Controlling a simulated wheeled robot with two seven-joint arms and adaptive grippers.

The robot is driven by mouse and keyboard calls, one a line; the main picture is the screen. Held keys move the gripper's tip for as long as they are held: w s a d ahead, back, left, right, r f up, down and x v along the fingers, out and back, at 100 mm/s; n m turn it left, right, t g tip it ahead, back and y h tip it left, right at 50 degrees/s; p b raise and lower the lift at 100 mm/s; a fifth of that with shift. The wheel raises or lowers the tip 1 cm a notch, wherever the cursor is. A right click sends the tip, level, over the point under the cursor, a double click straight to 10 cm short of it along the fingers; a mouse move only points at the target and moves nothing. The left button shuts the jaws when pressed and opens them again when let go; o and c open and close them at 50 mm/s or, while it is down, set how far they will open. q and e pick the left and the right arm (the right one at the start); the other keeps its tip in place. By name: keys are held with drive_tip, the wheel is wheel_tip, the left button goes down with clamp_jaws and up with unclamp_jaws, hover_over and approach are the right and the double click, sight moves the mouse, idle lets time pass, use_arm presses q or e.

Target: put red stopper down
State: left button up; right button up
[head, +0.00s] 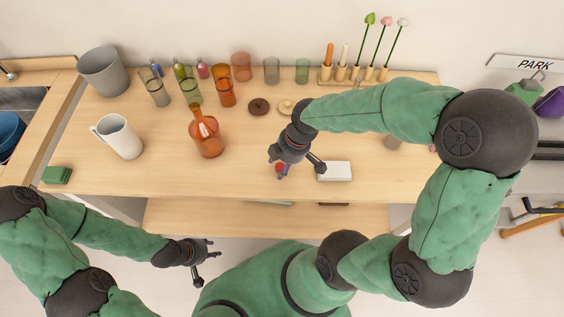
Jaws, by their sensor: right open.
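A small red stopper (280,169) shows at the fingertips of my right gripper (295,168), over the front half of the wooden shelf top. The fingers are spread, and I cannot tell whether the stopper touches one of them. It seems to be at the shelf surface, but its lower part is too small to make out. An orange decanter (207,141) stands upright to the left of the gripper. My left gripper (208,262) is open and empty, in front of the shelf and below its top.
A white box (335,171) lies just right of the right gripper. Behind are a dark round lid (259,107), several coloured glasses (222,86) and a rack with flowers (369,72). A white mug (119,136) and grey pot (103,72) stand left.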

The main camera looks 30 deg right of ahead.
drive_tip(key=p+v, duration=0.4)
drive_tip(key=v, duration=0.8)
drive_tip(key=shift+r, duration=0.15)
